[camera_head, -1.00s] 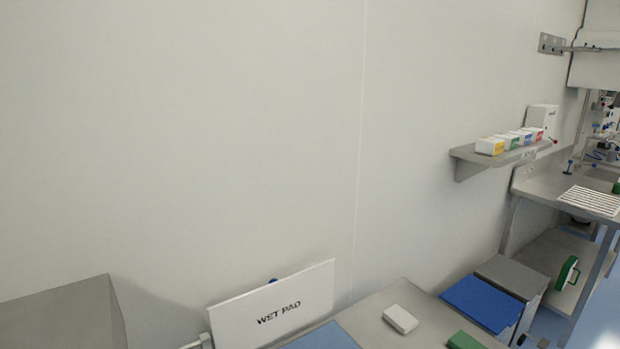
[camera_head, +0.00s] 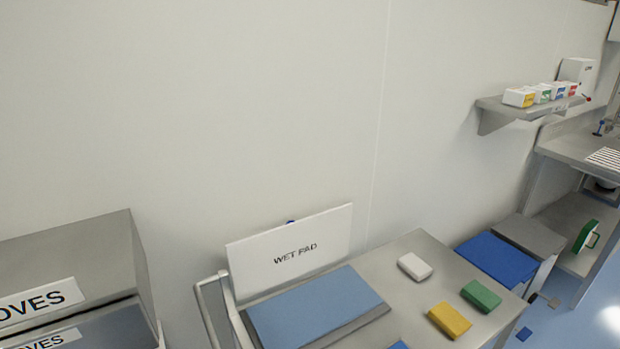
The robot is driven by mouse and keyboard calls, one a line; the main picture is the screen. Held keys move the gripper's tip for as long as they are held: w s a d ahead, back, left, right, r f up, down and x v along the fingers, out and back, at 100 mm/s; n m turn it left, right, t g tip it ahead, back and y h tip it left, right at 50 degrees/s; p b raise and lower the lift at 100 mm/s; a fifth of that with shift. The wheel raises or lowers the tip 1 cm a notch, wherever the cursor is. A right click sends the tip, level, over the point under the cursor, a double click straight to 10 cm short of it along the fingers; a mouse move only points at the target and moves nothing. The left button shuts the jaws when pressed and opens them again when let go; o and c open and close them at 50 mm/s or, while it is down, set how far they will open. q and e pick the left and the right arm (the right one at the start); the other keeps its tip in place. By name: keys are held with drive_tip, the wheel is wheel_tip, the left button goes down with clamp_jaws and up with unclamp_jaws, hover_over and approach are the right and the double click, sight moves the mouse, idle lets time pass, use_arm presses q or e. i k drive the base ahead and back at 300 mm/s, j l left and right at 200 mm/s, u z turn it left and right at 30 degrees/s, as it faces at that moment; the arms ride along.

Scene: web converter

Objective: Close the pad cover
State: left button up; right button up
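The pad cover (camera_head: 291,250) is a white panel lettered "WET PAD". It stands raised, tilted back near the wall, at the back edge of the steel table. A small blue knob (camera_head: 290,221) shows at its top edge. In front of it lies a flat blue pad (camera_head: 314,305) on the table. Neither of my grippers is in the head view.
The steel table (camera_head: 408,298) also bears a white block (camera_head: 414,266), a green block (camera_head: 481,296) and a yellow block (camera_head: 449,320). A grey glove box (camera_head: 70,255) stands at left. A blue-lidded bin (camera_head: 496,258) stands right of the table. A wall shelf (camera_head: 520,110) holds small boxes.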

sight(258, 262)
drive_tip(key=u, duration=0.55)
drive_tip(key=k+j+u, duration=0.1)
drive_tip(key=j, duration=0.2)
drive_tip(key=k+j+u, duration=0.1)
drive_tip(key=j, duration=0.25)
drive_tip(key=k+j+u, duration=0.1)
drive_tip(key=j, duration=0.25)
